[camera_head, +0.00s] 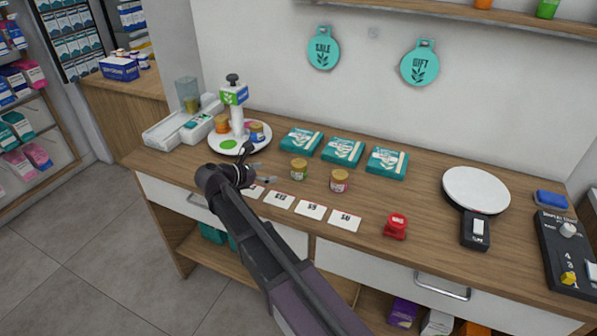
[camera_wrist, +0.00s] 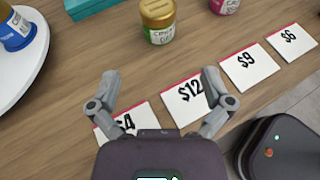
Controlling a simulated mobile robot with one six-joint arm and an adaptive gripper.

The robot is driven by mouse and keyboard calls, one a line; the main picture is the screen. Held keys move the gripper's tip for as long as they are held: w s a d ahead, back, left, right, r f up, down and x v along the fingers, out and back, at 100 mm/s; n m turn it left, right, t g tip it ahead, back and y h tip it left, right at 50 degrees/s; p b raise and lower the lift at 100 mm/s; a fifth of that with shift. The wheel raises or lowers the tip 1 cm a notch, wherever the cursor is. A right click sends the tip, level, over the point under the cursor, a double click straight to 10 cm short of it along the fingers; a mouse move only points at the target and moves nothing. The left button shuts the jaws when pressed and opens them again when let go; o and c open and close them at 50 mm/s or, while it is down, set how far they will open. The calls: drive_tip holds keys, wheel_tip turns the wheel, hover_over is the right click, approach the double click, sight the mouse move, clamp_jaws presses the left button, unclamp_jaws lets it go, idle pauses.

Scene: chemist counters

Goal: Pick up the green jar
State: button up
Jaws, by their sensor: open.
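The green jar (camera_head: 299,170) stands upright on the wooden counter, with a gold lid and a green-and-white label.
A pink jar (camera_head: 339,181) stands right of the green one. Price cards (camera_head: 311,209) lie in front, teal boxes (camera_head: 343,151) behind. A round white stand (camera_head: 212,144) with jars is at left. A red object (camera_head: 396,226) and a scale (camera_head: 476,190) are at right.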

sight(293, 170)
drive_tip(key=shift+b+x, duration=1.65)
drive_tip(key=shift+x, duration=2.65)
drive_tip(key=shift+f, duration=0.1)
drive_tip(key=shift+b+x, duration=0.95)
drive_tip(key=shift+x, duration=0.9)
drive_tip(key=shift+w+d+f, duration=0.35)
drive_tip(key=shift+w+f, duration=0.05)
drive_tip(key=shift+w, duration=0.15)
drive_tip(key=c, duration=1.1)
